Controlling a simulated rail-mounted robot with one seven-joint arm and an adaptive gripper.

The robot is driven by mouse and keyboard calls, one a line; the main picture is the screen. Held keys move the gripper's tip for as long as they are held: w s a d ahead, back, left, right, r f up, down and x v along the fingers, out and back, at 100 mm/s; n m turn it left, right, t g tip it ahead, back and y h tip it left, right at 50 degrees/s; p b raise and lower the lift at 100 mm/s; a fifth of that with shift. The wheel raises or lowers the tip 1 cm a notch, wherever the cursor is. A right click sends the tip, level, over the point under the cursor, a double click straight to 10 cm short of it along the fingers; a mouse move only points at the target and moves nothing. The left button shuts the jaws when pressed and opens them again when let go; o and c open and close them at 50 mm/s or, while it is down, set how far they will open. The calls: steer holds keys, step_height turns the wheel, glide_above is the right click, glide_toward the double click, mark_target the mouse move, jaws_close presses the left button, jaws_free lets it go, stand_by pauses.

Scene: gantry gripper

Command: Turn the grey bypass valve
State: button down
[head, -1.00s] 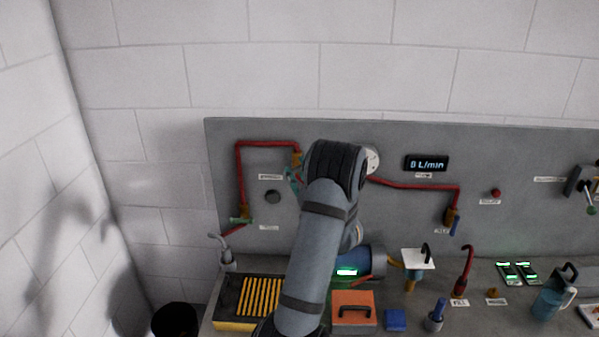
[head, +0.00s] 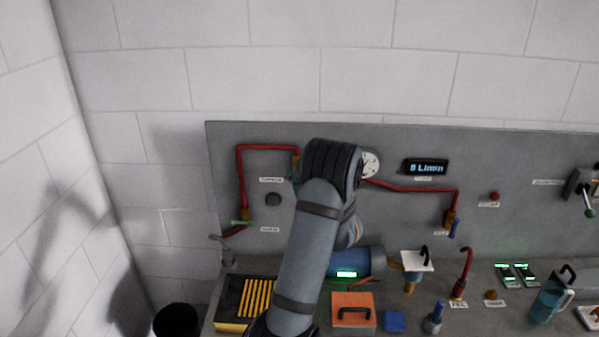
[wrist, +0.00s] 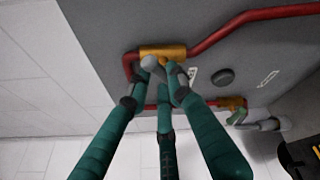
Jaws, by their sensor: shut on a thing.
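The grey bypass valve handle (wrist: 151,63) sits against an orange valve body (wrist: 168,51) on a red pipe, seen in the wrist view. My gripper (wrist: 164,73) has its teal fingers closed around the grey handle. The fingertips hide part of the handle, so its exact angle is hard to tell. In the head view my arm covers most of this spot; only a bit of the orange valve body (head: 296,163) shows left of it.
A green-handled valve (head: 241,223) is lower left on the grey panel (head: 400,225). A round black knob (head: 273,199) lies between the pipe runs. A flow display (head: 426,167) is right of my arm.

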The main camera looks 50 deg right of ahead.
steer(key=c, duration=1.6)
jaws_free()
steer(key=shift+o, duration=0.2)
steer(key=f+v, duration=0.1)
steer(key=v, duration=1.1)
steer(key=shift+r, duration=0.4)
steer(key=shift+w+d, duration=0.1)
steer(key=shift+d, duration=0.05)
